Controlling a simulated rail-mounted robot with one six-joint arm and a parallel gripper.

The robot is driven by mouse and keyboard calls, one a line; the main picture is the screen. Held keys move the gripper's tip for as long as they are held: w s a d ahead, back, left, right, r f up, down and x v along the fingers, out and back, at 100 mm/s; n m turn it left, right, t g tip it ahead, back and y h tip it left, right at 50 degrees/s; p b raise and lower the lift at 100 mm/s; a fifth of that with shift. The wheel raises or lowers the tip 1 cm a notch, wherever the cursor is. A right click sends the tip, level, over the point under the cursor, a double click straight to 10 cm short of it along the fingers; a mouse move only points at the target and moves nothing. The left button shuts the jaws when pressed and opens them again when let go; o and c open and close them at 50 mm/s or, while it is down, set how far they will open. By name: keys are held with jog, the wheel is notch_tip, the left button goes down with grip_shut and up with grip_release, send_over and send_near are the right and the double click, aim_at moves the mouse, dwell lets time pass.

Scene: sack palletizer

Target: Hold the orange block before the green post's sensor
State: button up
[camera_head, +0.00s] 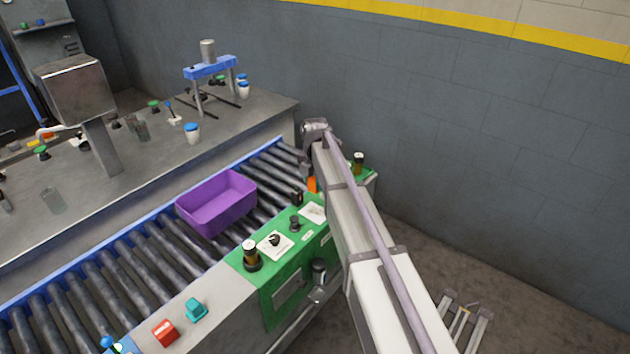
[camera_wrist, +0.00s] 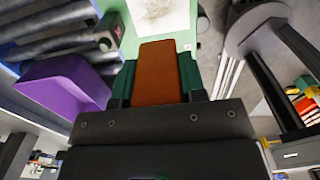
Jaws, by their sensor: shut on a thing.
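In the wrist view the orange block (camera_wrist: 157,78) stands between the two green fingers of my gripper (camera_wrist: 157,72), which is shut on it. In the head view the orange block (camera_head: 312,184) shows as a small patch beside my arm, above the far end of the green control panel; my gripper is mostly hidden there by the arm. A green surface with a pale plate (camera_wrist: 162,15) lies beyond the block in the wrist view. I cannot make out a separate green post or its sensor, nor tell how far the block is from one.
A purple bin (camera_head: 216,203) sits on the roller conveyor (camera_head: 135,262). The green control panel (camera_head: 262,268) carries knobs. A red block (camera_head: 165,333) and a teal block (camera_head: 196,310) lie on the grey ledge. A metal bench (camera_head: 150,178) with bottles and a blue-topped stand is behind.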

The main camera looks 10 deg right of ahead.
notch_tip(320, 180, down, 9)
jog(key=b, duration=0.8)
jog(key=shift+f+b, duration=0.15)
jog(key=shift+b, duration=0.15)
dwell(0.6)
notch_tip(320, 180, up, 10)
jog(key=p, duration=1)
jog(key=shift+r, duration=0.2)
jog(key=shift+f, duration=0.15)
